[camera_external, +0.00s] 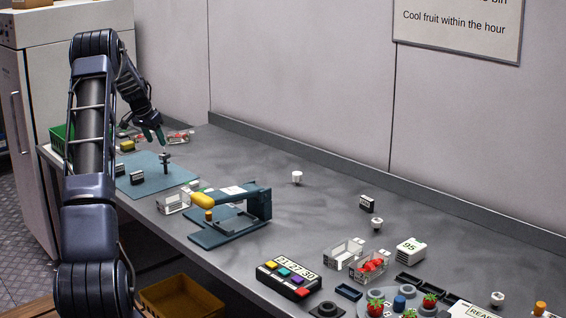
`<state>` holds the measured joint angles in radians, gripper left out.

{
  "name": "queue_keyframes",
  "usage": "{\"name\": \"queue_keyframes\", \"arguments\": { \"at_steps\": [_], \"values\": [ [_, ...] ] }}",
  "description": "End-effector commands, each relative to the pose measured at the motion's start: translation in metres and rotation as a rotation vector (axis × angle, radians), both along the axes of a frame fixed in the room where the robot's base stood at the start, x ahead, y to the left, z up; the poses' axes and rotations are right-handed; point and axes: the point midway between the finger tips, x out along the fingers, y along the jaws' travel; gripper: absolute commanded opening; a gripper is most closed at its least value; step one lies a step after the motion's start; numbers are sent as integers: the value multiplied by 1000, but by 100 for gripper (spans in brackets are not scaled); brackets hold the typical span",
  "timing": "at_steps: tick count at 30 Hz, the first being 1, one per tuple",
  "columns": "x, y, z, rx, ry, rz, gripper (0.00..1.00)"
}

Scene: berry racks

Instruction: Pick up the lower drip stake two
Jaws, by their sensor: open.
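My gripper (156,141) is at the far left end of the bench, pointing down with its green-tipped fingers apart and nothing seen between them. A small dark upright piece with a pale top (165,161) stands on the blue mat (178,178), just below and slightly right of the fingertips. It looks like a stake, but it is too small to tell for certain or to read as number two. A gap seems to show between it and the fingers. Small dark blocks (137,177) lie on the mat to its left.
A green crate (57,133) is behind my arm at left. A wall and raised ledge run along the back. Bare bench (240,165) lies right of the mat.

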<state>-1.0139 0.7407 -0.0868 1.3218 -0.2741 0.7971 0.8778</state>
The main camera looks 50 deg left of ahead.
Motion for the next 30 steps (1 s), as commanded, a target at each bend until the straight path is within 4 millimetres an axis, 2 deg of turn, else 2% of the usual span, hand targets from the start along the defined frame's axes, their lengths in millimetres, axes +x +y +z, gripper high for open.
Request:
{"name": "queue_keyframes", "arguments": {
  "at_steps": [9, 17, 25, 30],
  "values": [
    [16, 2, -40, -2, 1, -1, 49],
    [22, 4, -55, -1, 2, 0, 49],
    [34, 6, -88, -1, 2, -1, 49],
    [37, 7, -95, 0, 1, -1, 49]
  ]
}}
